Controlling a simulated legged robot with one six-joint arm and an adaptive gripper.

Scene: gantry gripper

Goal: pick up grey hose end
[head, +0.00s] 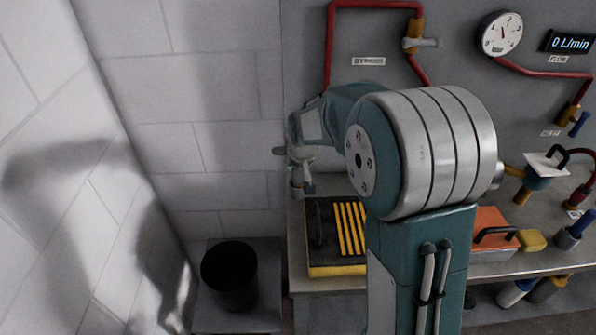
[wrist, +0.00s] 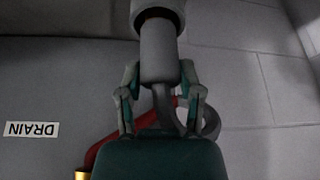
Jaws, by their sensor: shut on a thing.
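My gripper (head: 300,150) is at the back left of the bench, partly hidden behind my arm in the head view. In the wrist view my gripper (wrist: 160,76) has a finger on each side of the grey hose end (wrist: 160,62) and is shut on it. The hose end is a grey cylinder with a wider grey collar at the top of the picture. A curved grey hose (wrist: 211,122) shows beside and behind the gripper. In the head view the held end is small and hard to make out.
A black and yellow ribbed tray (head: 337,270) lies on the metal bench (head: 330,284) below my gripper. A black bin (head: 229,276) stands at the left near the wall. Red pipes (head: 372,4) and a gauge (head: 501,34) are on the back panel. A DRAIN label (wrist: 31,129) shows.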

